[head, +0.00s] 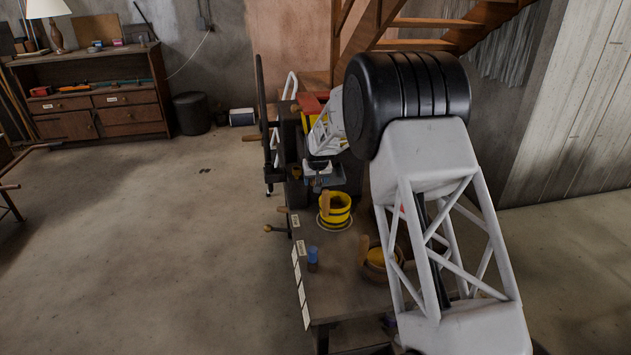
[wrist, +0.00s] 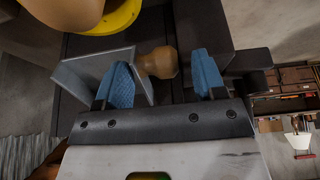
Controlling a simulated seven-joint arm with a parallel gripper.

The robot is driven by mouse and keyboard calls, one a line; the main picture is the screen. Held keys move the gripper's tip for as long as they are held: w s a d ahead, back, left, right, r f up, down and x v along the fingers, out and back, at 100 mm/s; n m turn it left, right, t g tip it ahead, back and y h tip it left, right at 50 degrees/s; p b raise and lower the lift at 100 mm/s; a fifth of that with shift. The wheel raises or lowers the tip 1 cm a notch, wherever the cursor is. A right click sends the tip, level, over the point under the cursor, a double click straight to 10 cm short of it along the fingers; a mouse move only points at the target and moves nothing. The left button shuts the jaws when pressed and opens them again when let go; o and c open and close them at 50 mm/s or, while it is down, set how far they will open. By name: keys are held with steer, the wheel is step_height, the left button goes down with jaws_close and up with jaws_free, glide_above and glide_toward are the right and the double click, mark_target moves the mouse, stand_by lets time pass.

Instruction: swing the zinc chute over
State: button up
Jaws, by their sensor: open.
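The zinc chute (wrist: 85,78) shows in the wrist view as a grey sheet-metal trough, with a turned wooden knob (wrist: 157,62) beside its right end. My gripper (wrist: 161,66) is open, its blue fingers to either side of the knob. The left finger overlaps the chute's side in the picture; I cannot tell whether it touches. The knob lies between the fingers, with a clear gap to the right finger. In the head view my gripper (head: 322,179) is small and dark above the bench, and it and my arm hide most of the chute there.
A yellow bucket (head: 338,219) stands on the bench (head: 338,295) just nearer than my gripper. A dark upright post (head: 263,115) rises at the left.

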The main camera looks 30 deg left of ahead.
steer(key=shift+w+a+f, duration=0.1)
steer(key=shift+a+f, duration=0.05)
steer(key=shift+f, duration=0.3)
jaws_close()
